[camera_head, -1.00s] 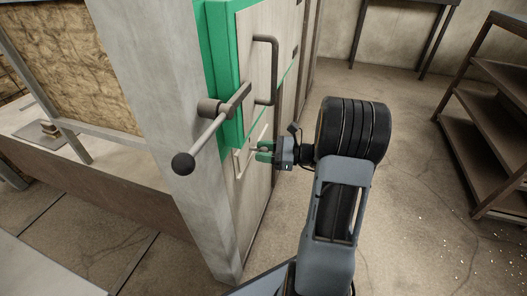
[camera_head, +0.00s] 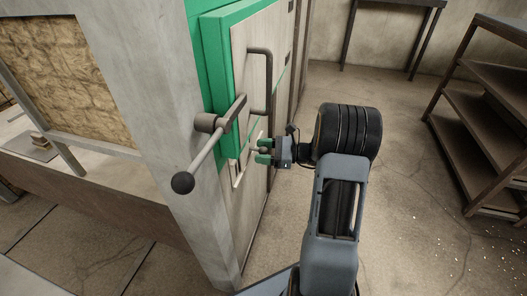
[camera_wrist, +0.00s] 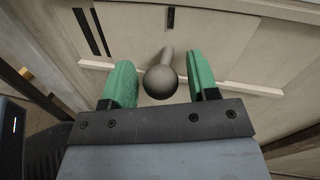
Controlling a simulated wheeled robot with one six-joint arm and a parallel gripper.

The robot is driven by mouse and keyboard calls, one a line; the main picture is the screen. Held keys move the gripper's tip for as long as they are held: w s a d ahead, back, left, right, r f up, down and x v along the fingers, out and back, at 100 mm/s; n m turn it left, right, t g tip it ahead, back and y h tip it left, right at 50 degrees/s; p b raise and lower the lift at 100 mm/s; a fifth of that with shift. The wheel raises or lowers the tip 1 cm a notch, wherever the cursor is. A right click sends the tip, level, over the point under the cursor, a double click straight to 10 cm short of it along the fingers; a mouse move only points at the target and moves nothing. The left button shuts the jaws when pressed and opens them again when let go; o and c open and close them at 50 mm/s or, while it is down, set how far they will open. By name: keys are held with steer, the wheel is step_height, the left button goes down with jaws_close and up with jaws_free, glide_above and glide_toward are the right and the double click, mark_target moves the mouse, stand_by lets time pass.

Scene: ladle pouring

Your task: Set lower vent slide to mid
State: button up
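The lower vent slide's knob (camera_wrist: 161,82) is a grey ball on a short stem, standing out from a pale plate (camera_wrist: 220,45) in the wrist view. My gripper (camera_wrist: 160,85) is open, with its green fingers on either side of the knob. A gap shows between each finger and the knob in that view. In the head view my gripper (camera_head: 263,151) is at the lower part of the furnace door front, below the green-edged door. The knob there is small and partly hidden by the fingers. The slide's exact position along its travel cannot be told.
A long lever with a black ball (camera_head: 183,182) juts out left of my gripper. A bent door handle (camera_head: 268,80) is above it. A brown shelf rack (camera_head: 478,110) stands at the right. Floor between the rack and my arm is clear.

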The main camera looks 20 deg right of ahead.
steer(key=shift+o, duration=0.2)
steer(key=p+v, duration=0.3)
steer(key=v, duration=1.1)
stand_by(0.3)
